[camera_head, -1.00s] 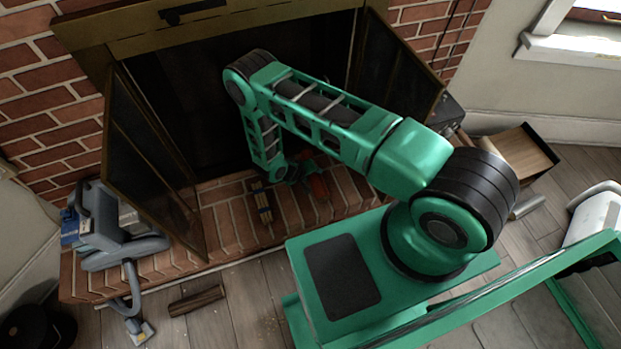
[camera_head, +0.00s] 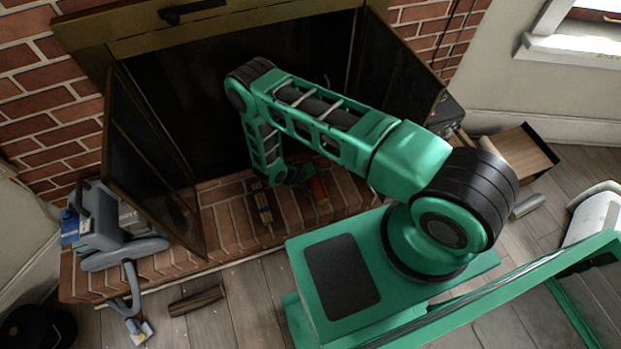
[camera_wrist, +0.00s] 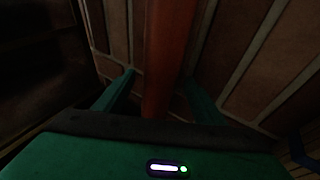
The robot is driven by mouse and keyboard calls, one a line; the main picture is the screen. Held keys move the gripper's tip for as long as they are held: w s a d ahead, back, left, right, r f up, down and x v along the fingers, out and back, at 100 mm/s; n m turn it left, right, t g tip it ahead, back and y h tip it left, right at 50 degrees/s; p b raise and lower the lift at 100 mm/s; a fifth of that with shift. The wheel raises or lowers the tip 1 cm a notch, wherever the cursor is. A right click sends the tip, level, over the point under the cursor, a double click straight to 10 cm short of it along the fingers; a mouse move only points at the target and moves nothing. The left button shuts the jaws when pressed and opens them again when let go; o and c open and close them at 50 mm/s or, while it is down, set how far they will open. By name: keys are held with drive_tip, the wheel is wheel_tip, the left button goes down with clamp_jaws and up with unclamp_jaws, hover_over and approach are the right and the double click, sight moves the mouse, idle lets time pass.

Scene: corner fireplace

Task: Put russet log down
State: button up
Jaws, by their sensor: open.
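The russet log (camera_head: 318,188) lies on the brick hearth in front of the fireplace opening, partly hidden by my arm in the head view. My gripper (camera_head: 296,175) is low over the hearth at the log's near side, its fingers mostly hidden there. In the wrist view, my gripper (camera_wrist: 158,76) is open. The reddish-brown log (camera_wrist: 166,55) runs lengthwise between the two green fingers, with a dark gap on each side. The picture is dark, and whether the log rests fully on the bricks is hard to tell.
A small yellowish bundle (camera_head: 263,204) lies left of the log on the hearth (camera_head: 225,215). Open fireplace doors stand at left (camera_head: 150,165) and right (camera_head: 405,75). A grey-blue vacuum cleaner (camera_head: 110,235) is at left. Another log (camera_head: 196,300) lies on the wooden floor.

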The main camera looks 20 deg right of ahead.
drive_tip(key=v, duration=1.1)
drive_tip(key=shift+r, duration=0.1)
